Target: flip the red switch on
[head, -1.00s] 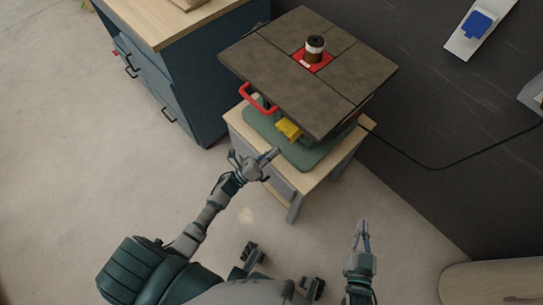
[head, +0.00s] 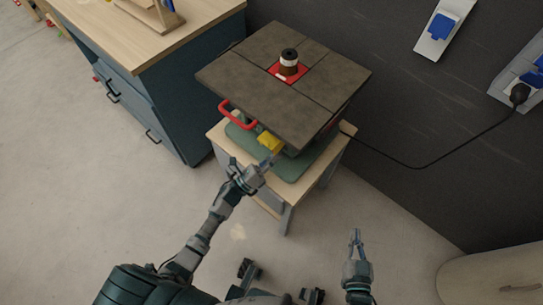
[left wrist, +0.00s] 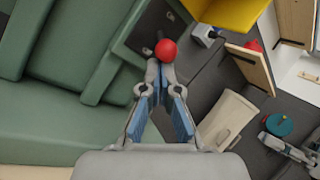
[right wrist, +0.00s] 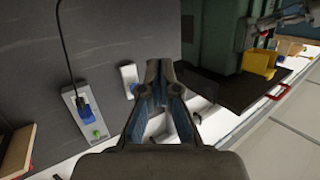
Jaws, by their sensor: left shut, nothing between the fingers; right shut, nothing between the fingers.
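The red switch shows as a round red knob (left wrist: 166,50) by a dark plate on the green machine (left wrist: 60,115) in the left wrist view. My left gripper (left wrist: 161,72) is shut and empty, its tips right at the knob's near side; I cannot tell whether they touch. In the head view my left gripper (head: 270,162) is by the yellow part (head: 269,142) under the machine's tabletop (head: 285,85), and the knob cannot be made out there. My right gripper (head: 356,240) is shut and empty, low over the floor, well away from the machine.
The machine stands on a small wooden stand (head: 216,132). A red handle (head: 238,118) juts out left of the yellow part. A blue cabinet (head: 165,95) stands at left, a dark wall with sockets at right. A black cable (head: 415,166) runs to a socket. Floor in front is clear.

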